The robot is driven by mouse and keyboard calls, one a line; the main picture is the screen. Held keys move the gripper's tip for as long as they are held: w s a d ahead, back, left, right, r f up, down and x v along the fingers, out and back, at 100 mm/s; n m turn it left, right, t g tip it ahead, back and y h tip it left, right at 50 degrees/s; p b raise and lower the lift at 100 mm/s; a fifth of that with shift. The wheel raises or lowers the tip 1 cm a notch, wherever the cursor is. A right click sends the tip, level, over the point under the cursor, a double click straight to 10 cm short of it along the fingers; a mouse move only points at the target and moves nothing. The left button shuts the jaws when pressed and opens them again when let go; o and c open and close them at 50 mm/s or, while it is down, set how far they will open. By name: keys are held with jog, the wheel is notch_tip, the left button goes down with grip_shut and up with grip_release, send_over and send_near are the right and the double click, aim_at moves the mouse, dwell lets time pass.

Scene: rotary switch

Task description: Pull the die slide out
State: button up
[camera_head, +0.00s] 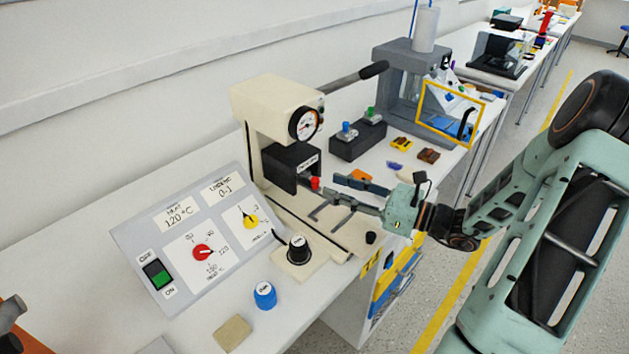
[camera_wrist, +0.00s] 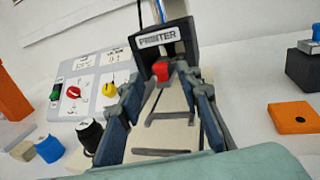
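The cream press (camera_head: 272,105) stands on the bench with a dark, labelled block (camera_head: 285,168) low at its front. A small red knob (camera_head: 315,183) is at the front of this block; it also shows in the wrist view (camera_wrist: 160,70), under the label. Which part is the die slide is hard to tell; the red knob appears to be its handle. My gripper (camera_head: 325,198) is open above the cream base plate (camera_head: 290,215), pointing at the knob. In the wrist view its two fingers stand either side of an empty gap, with the knob just beyond. I cannot see contact.
A grey control panel (camera_head: 183,268) with red and yellow dials lies left of the press. A black knob (camera_head: 298,250) and a blue one (camera_head: 265,295) stand in front. A dark box with blue and green knobs (camera_head: 358,138) and an orange block (camera_wrist: 295,117) lie to the right.

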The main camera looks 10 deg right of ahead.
aim_at(316, 179)
jog(key=x, duration=0.6)
jog(key=shift+a, duration=0.1)
jog(key=shift+c, duration=0.3)
grip_shut()
